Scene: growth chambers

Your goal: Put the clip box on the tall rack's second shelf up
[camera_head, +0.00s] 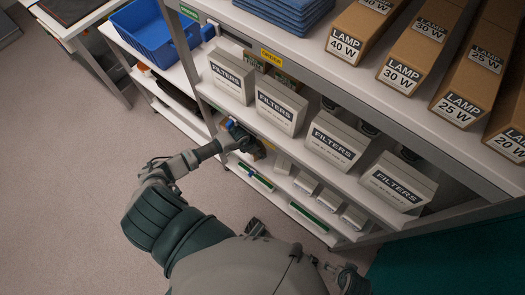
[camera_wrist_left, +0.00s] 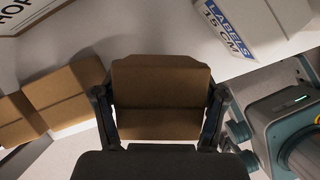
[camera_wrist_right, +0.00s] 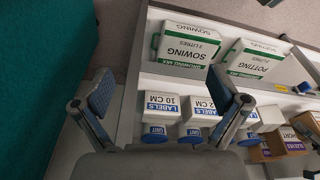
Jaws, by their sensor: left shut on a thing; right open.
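My left gripper (camera_head: 238,136) reaches into the tall rack (camera_head: 285,147), low at its left part. In the left wrist view the left gripper (camera_wrist_left: 160,112) is shut on a plain brown carton (camera_wrist_left: 160,90), one finger on each side. I take this carton for the clip box; no label on it is readable. It is close to a white shelf surface (camera_wrist_left: 125,25); I cannot tell whether it touches. In the head view a piece of brown carton (camera_head: 258,149) shows beside the gripper. My right gripper (camera_wrist_right: 162,108) is open and empty, in front of the lower shelves.
Brown cartons (camera_wrist_left: 60,95) stand left of the held carton, and a LABELS box (camera_wrist_left: 245,25) stands at upper right. FILTERS boxes (camera_head: 282,107) fill the shelf above. The right wrist view shows SOWING (camera_wrist_right: 183,46) and POTTING (camera_wrist_right: 255,60) packs.

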